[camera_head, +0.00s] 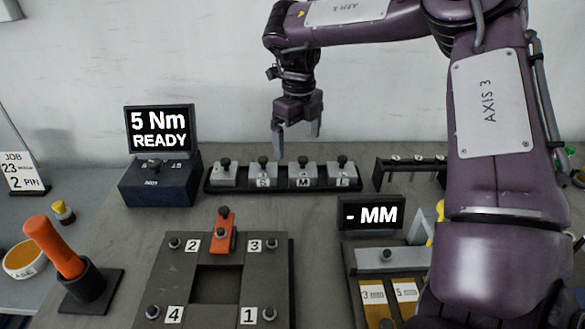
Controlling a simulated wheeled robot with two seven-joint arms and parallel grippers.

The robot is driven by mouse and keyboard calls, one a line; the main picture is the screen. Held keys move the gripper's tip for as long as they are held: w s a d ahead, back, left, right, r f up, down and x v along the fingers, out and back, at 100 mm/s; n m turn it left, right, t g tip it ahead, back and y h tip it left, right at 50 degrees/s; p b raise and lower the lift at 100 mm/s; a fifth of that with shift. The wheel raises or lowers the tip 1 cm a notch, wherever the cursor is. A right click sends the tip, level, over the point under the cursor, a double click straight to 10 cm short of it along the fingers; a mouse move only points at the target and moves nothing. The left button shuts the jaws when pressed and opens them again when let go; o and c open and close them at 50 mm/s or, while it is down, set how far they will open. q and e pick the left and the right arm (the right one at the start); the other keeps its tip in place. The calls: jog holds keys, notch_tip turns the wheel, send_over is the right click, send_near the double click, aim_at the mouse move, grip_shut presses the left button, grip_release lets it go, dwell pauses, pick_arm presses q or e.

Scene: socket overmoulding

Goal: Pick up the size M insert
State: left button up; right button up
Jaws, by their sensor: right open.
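The size M insert (302,175) is a grey block with a dark knob on top and a white M label. It sits in a black rack (233,188) at the back of the table, between the S insert (263,173) and the L insert (342,175). My right gripper (297,145) is open and empty, pointing down with its fingers apart. In the picture it appears above the S and M inserts, apart from the M knob; its exact depth is hard to tell. My left gripper is not in view.
Another block (225,172) stands at the rack's left end. A torque display (160,130) reads "5 Nm READY". A dark frame plate (270,245) with numbered corners and an orange clamp lies in front. A "- MM" display (370,214) and an orange-handled tool (54,247) flank it.

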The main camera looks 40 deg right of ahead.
aim_at(303, 159)
jog(key=f, duration=0.1)
jog(key=s+f, duration=0.1)
jog(key=f, duration=0.3)
jog(key=shift+s+d+f, duration=0.15)
jog(key=shift+s+f, duration=0.1)
jog(key=shift+f, duration=0.45)
jog(key=shift+r, duration=0.1)
jog(key=c, duration=1.1)
jog(key=shift+w, duration=0.1)
jog(key=shift+c, duration=1.1)
jog(key=shift+r, duration=0.1)
